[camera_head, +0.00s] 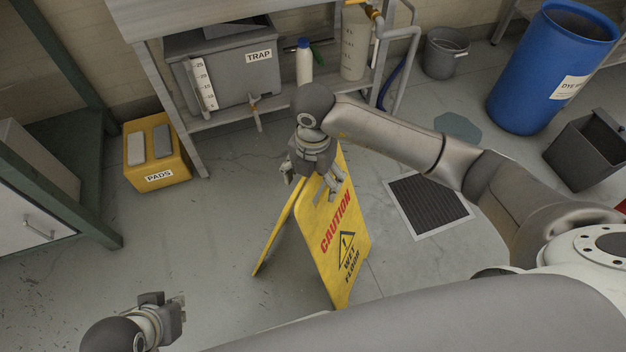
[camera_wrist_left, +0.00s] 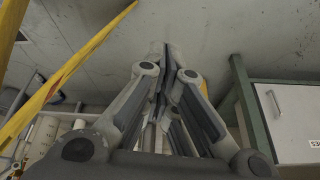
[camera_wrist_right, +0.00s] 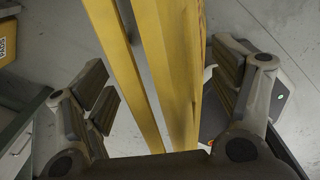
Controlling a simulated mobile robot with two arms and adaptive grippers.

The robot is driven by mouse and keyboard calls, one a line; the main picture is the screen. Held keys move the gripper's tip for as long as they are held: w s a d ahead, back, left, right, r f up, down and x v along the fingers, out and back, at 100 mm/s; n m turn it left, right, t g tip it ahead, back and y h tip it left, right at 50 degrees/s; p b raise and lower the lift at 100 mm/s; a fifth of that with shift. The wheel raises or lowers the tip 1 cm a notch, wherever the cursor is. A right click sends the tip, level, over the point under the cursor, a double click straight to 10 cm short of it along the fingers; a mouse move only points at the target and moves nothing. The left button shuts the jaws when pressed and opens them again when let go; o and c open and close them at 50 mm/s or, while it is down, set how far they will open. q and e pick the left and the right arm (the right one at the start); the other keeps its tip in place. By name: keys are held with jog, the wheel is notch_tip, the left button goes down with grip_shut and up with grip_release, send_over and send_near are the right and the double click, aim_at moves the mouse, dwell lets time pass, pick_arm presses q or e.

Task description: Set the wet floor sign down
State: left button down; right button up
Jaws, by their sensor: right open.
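The yellow wet floor sign (camera_head: 345,242) stands upright in the head view, its two panels spread like a tent, and its lower edges appear to rest on the grey floor. My right gripper (camera_head: 312,182) is at the sign's top edge, with one finger on each side. In the right wrist view the two yellow panels (camera_wrist_right: 172,75) pass between the open fingers (camera_wrist_right: 160,95), with gaps on both sides. My left gripper (camera_head: 178,315) is low at the bottom left, apart from the sign. In the left wrist view its fingers (camera_wrist_left: 168,62) are together, with nothing between them.
A floor grate (camera_head: 430,203) and a puddle (camera_head: 457,127) lie to the right. A yellow pads box (camera_head: 155,178) stands at the left, beside a green-framed bench (camera_head: 60,195). A blue drum (camera_head: 548,75) and a dark bin (camera_head: 588,150) stand at the far right.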

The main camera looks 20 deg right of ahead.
pick_arm(q)
jog(key=shift+s+a+r+g+p, duration=0.15)
jog(key=shift+s+g+p, duration=0.25)
jog(key=shift+p, duration=0.8)
pick_arm(e)
notch_tip(320, 180, up, 11)
